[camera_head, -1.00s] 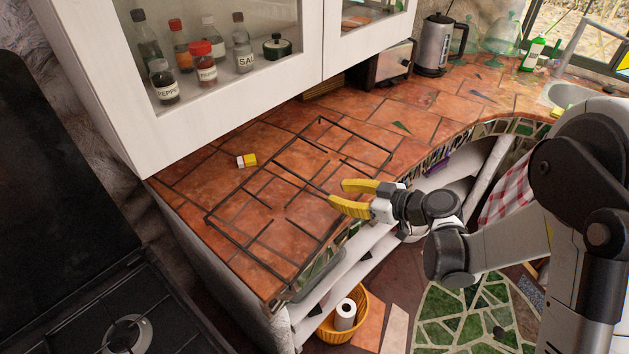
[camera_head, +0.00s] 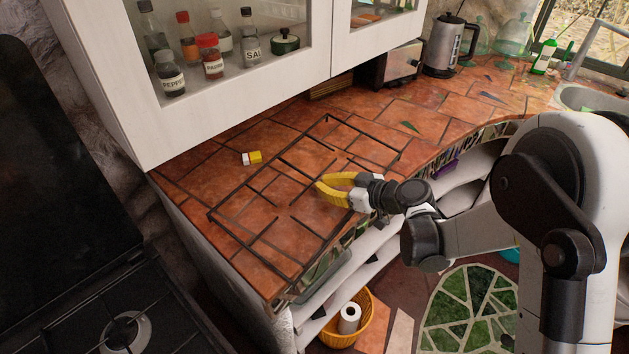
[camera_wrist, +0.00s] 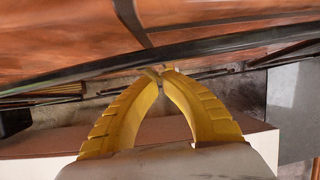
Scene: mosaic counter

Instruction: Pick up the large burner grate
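The large burner grate (camera_head: 240,239), a thin dark rectangular frame with several crossbars, lies on the orange tiled counter. My gripper (camera_head: 319,184) is over the grate's right part, with its yellow fingers drawn together in a loop at a bar. In the wrist view, the fingertips (camera_wrist: 160,72) nearly meet, and a long dark bar of the grate (camera_wrist: 235,42) runs just past them. They appear shut on a thin bar, but the contact itself is mostly hidden. I cannot tell whether the grate is raised at all.
A yellow-and-white block (camera_head: 252,158) lies beside the grate. A white wall cabinet (camera_head: 235,95) with jars overhangs the counter. A toaster (camera_head: 392,66) and a kettle (camera_head: 446,46) stand farther back. A stove (camera_head: 120,325) is at lower left. A basket (camera_head: 346,336) stands below the counter.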

